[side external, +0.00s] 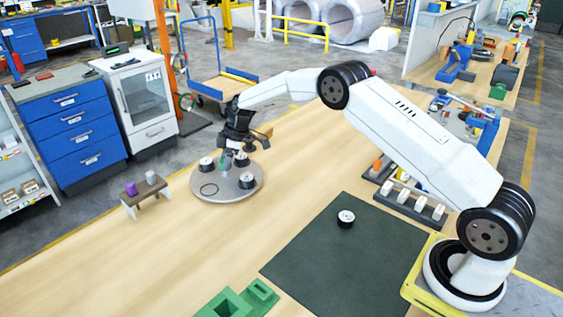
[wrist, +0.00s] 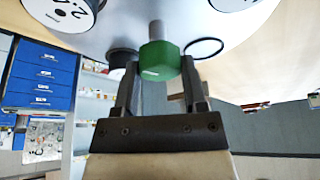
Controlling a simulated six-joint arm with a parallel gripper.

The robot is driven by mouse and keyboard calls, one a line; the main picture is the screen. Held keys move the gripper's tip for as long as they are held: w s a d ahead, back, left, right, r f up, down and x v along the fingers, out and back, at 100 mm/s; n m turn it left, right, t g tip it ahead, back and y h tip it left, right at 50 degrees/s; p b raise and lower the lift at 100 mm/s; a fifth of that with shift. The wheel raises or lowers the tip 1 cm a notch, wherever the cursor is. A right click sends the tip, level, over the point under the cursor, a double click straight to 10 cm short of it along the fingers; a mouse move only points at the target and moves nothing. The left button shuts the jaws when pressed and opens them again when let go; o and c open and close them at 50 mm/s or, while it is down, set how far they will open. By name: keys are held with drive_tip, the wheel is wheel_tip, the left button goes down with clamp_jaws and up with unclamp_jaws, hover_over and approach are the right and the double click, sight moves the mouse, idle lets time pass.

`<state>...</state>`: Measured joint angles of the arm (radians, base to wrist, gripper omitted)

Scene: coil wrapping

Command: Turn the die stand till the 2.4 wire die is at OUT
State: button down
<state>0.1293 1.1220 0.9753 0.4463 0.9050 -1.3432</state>
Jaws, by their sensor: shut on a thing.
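The die stand (side external: 222,191) is a round grey turntable on the wooden bench, with black-and-white dies around it, including a left die (side external: 206,164) and a front-right die (side external: 247,181). A green knob (wrist: 159,61) on a grey post stands up from it. My gripper (wrist: 160,78) is shut on the green knob, one finger on each side. In the wrist view, one die (wrist: 62,12) has a label starting with "2"; its last digit is hard to read. A black ring (wrist: 205,48) lies on the stand. I cannot make out an OUT mark or the 2.4 label.
A small brown rack (side external: 145,190) with a purple spool stands left of the stand. Another die (side external: 346,218) sits on the dark mat (side external: 310,255). The bench between stand and mat is clear.

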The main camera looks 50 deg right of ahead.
drive_tip(key=shift+n+g, duration=0.7)
drive_tip(key=shift+n, duration=1.2)
drive_tip(key=shift+w+d+n+g+y, duration=0.1)
drive_tip(key=shift+n+g+y, duration=0.3)
drive_tip(key=shift+n, duration=0.9)
drive_tip(key=shift+n+g, duration=0.5)
drive_tip(key=shift+n, duration=0.5)
drive_tip(key=shift+c, duration=0.7)
unclamp_jaws()
drive_tip(key=shift+r, duration=0.1)
